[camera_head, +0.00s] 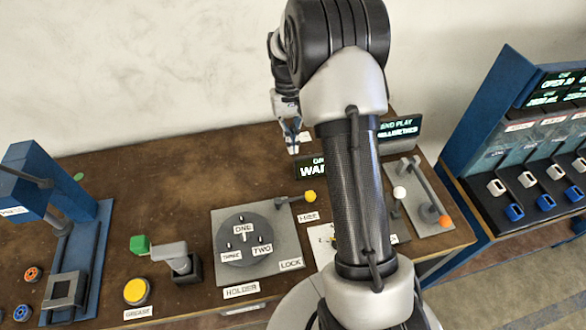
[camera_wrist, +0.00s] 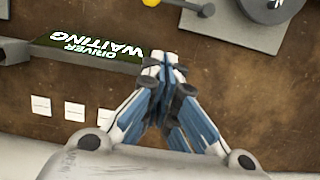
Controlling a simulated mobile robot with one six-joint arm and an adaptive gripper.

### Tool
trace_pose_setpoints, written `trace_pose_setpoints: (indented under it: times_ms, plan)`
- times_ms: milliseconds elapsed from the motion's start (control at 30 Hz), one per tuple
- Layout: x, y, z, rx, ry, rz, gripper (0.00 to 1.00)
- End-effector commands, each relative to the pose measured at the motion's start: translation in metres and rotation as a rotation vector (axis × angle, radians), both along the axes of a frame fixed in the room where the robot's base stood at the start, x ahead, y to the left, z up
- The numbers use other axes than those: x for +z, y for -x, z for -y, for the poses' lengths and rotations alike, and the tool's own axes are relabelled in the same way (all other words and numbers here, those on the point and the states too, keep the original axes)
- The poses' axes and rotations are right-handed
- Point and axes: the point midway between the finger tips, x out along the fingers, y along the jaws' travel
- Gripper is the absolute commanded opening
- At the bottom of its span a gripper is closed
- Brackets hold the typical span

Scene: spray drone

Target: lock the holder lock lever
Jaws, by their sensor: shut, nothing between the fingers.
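The holder (camera_head: 222,277) is a grey plate with a dark round disc (camera_head: 243,245) marked ONE, TWO and THREE. Its lock lever (camera_head: 310,196) has a yellow ball knob and a grey arm at the plate's back right corner. The lever points right, beside the FREE label (camera_head: 308,217); the LOCK label (camera_head: 291,265) is at the front right. In the wrist view the knob (camera_wrist: 150,2) is cut by the top edge. My gripper (camera_head: 294,149) is shut and empty, behind the lever and apart from it; its fingertips (camera_wrist: 168,62) show in the wrist view.
A small WAITING display (camera_head: 312,169) stands close to my fingertips. My arm hides part of the table right of the lever. A panel with a white knob and an orange-tipped lever (camera_head: 443,220) is at the right. A green block (camera_head: 140,245) and yellow button (camera_head: 136,291) are at the left.

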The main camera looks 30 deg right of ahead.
Motion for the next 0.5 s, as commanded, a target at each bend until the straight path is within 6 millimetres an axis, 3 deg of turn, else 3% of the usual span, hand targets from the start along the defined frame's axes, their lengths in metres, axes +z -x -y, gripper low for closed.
trace_pose_setpoints:
  times_ms: [333, 500]
  plan:
    - [-0.002, 0.001, 0.0, 0.0, 0.0, -0.001, 0.0]
    - [-0.019, 0.005, -0.001, 0.0, -0.001, -0.003, 0.0]
